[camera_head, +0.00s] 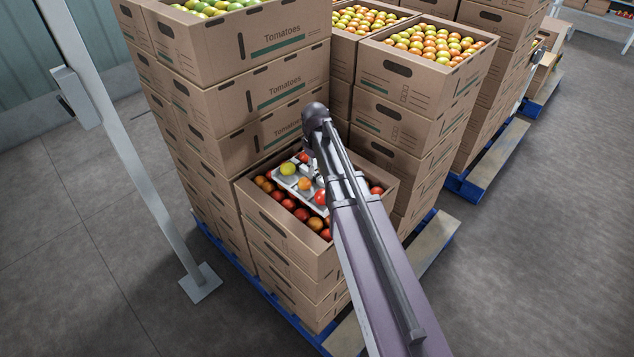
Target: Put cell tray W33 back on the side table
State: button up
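A pale grey cell tray (286,183) lies over the tomatoes in the open top box of a low carton stack (290,240). It carries a yellow, an orange and a red tomato, and its right part is hidden behind my arm. I cannot read a label on it. My gripper (308,169) points down at the tray's far right side, under the end of my arm. Its fingers are small and partly hidden, so I cannot tell whether they are open or touch the tray. A table (604,14) with boxes stands far off at the top right; I cannot tell if it is the side table.
Taller stacks of tomato cartons rise behind the low stack, at left (250,50) and right (420,85). They stand on blue pallets (485,165). A grey metal post (135,165) stands at left. The concrete floor is clear at right and front left.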

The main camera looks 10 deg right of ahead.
aim_at(317, 175)
jog(key=shift+s+d+f+b, duration=0.1)
jog(key=shift+f+b, duration=0.4)
jog(key=shift+f, duration=0.15)
jog(key=shift+s+d+f+b, duration=0.1)
jog(key=shift+f+b, duration=0.4)
jog(key=shift+f, duration=0.1)
jog(key=shift+f+b, duration=0.9)
jog(key=shift+f, duration=0.1)
grip_shut()
